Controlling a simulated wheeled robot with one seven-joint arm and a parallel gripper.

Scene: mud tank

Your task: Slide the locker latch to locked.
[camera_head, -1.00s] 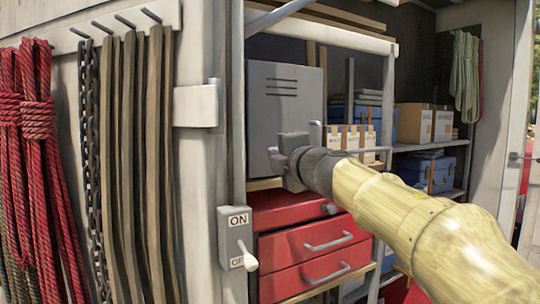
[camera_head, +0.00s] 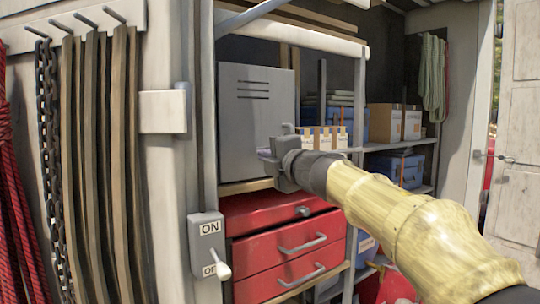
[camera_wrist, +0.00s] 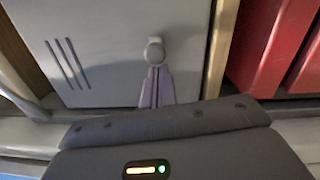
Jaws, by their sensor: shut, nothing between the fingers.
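The grey locker (camera_head: 255,110) stands on a shelf above the red drawers, with its door shut and slotted vents near the top. In the wrist view, its door (camera_wrist: 105,65) fills the upper left. A small latch with a round grey knob (camera_wrist: 154,53) sits near the door edge. My gripper (camera_wrist: 155,70) is shut and empty, its two fingertips together right at the knob; I cannot tell whether they touch it. In the head view, my gripper (camera_head: 264,153) is in front of the locker's lower right part and the latch is hidden there.
A red drawer cabinet (camera_head: 290,245) is below the locker. An ON/OFF switch box (camera_head: 207,238) with a lever is on the post at left. Cardboard boxes (camera_head: 393,122) and blue cases (camera_head: 402,168) stand on shelves at right. Straps and a chain hang at far left.

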